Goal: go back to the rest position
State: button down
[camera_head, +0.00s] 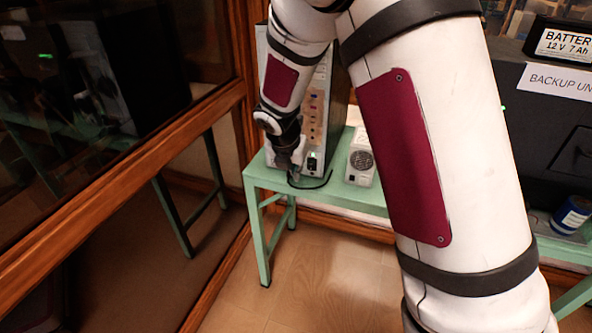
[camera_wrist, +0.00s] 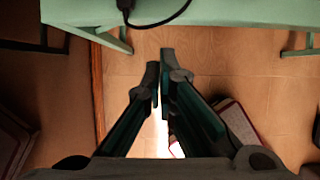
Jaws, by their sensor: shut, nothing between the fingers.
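My gripper (camera_head: 293,171) is at the end of my white arm, low in front of the computer tower's lower panel in the head view. In the wrist view my gripper (camera_wrist: 159,82) points down past the green bench edge, over the wooden floor. Its two dark fingers come together at the tips with nothing between them. My arm's big white links cover much of the middle and right of the head view.
The computer tower (camera_head: 318,95) stands on a green bench (camera_head: 262,177), with a small white box (camera_head: 361,165) beside it. A black cable (camera_wrist: 165,20) lies at the bench edge. A dark backup unit (camera_head: 535,130) is at right. A wood-framed glass panel (camera_head: 150,150) is close at left. Floor (camera_head: 290,265) in front is clear.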

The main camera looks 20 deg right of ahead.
jog(key=shift+r, duration=0.1)
jog(key=s+d+r+m+y, duration=0.1)
jog(key=s+d+r+m, duration=0.3)
jog(key=s+r+m, duration=1.05)
jog(key=s+a+r+m+y, duration=0.1)
jog(key=s+r+m, duration=0.1)
jog(key=s+m, duration=0.5)
jog(key=s+a+r+m+y, duration=0.1)
jog(key=s+r+m, duration=0.2)
jog(key=s+m, duration=0.4)
jog(key=s, duration=0.5)
jog(key=shift+s+r, duration=0.2)
